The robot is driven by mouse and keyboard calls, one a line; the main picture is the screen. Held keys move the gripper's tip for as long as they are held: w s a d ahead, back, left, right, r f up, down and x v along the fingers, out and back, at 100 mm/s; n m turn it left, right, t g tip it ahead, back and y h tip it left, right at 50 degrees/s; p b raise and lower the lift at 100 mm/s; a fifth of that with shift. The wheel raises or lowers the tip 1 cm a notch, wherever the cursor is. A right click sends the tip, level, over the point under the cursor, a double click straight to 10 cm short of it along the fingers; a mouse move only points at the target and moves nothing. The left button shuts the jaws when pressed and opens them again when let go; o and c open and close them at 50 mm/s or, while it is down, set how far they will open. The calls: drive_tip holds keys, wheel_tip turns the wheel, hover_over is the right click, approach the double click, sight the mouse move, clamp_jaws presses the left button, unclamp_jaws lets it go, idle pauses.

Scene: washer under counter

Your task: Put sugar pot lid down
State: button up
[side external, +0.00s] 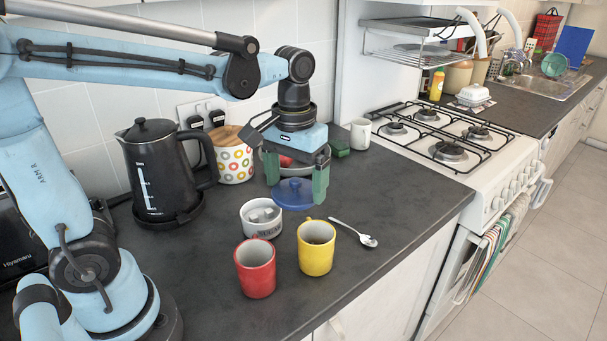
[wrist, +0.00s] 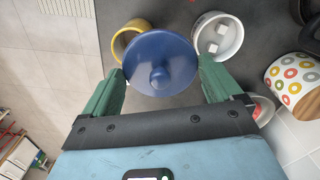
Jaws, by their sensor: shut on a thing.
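The blue sugar pot lid (side external: 294,196) is round with a knob and sits between the green fingers of my gripper (side external: 296,186). In the wrist view the lid (wrist: 160,60) is knob towards the camera, between the fingertips of my gripper (wrist: 160,82), which is shut on it. The white sugar pot (side external: 262,226) stands uncovered on the dark counter, left of the lid and in front of it, with white cubes inside. It also shows in the wrist view (wrist: 232,43). I cannot tell whether the lid touches the counter.
A red mug (side external: 255,272) and a yellow mug (side external: 316,252) stand near the front edge, with a spoon (side external: 355,234) beside them. A black kettle (side external: 155,172) and a dotted pot (side external: 234,160) stand behind. The counter (side external: 405,190) is clear towards the stove (side external: 445,150).

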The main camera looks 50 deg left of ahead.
drive_tip(key=w+a+f, duration=0.1)
drive_tip(key=w+f, duration=0.3)
drive_tip(key=w, duration=0.4)
drive_tip(key=shift+n, duration=0.4)
drive_tip(key=w+a+f, duration=0.1)
drive_tip(key=a+f, duration=0.1)
drive_tip(key=a, duration=0.1)
drive_tip(key=w+a+f, duration=0.1)
drive_tip(key=a+f, duration=0.1)
drive_tip(key=a, duration=0.2)
drive_tip(key=w+a+f, duration=0.1)
drive_tip(key=a+f, duration=0.1)
drive_tip(key=a, duration=0.2)
drive_tip(key=shift+w+f, duration=0.1)
drive_tip(key=shift+f, duration=0.2)
drive_tip(key=shift+a+f, duration=0.1)
drive_tip(key=shift+f, duration=1.95)
drive_tip(key=shift+f, duration=0.2)
drive_tip(key=o, duration=0.7)
drive_tip(key=shift+r, duration=0.15)
